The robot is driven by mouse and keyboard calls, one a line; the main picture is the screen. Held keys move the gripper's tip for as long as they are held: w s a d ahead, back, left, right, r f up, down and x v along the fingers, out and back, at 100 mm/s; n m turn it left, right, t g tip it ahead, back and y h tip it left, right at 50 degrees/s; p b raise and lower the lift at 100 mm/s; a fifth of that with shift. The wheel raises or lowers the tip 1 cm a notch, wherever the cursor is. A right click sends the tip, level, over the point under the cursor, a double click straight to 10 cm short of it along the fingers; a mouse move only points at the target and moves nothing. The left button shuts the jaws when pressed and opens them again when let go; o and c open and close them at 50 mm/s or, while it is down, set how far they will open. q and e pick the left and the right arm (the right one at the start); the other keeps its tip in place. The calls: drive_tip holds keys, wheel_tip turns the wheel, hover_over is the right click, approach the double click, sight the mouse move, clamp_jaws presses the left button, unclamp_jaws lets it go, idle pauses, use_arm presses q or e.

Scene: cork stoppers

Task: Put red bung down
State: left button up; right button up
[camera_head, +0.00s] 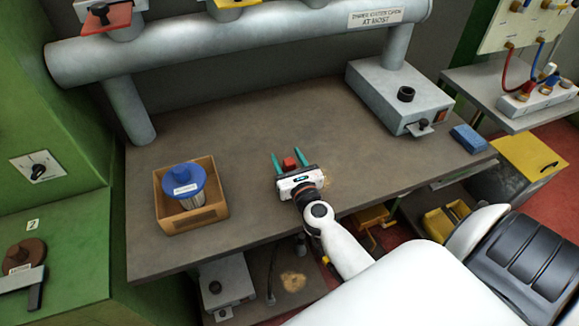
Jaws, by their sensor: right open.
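The red bung (290,164) is a small red block-like piece at the middle of the brown worktop. My right gripper (289,162) reaches over the worktop from the front. Its two teal fingers are spread, one on each side of the bung, with a gap visible on both sides. The gripper is open. The bung's lower part is partly hidden by the white gripper body, and I cannot tell for sure that it rests on the surface. My left gripper is not in view.
A wooden box (222,211) holding a blue-lidded jar (184,184) stands left on the worktop (250,125). A grey box with a black knob (392,97) and a blue block (468,139) stand right. A thick grey pipe (240,45) runs along the back. The worktop behind the bung is clear.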

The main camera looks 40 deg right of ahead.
drive_tip(key=shift+w+d, duration=0.1)
drive_tip(key=shift+w, duration=0.25)
drive_tip(key=c, duration=1.1)
drive_tip(key=shift+c, duration=0.2)
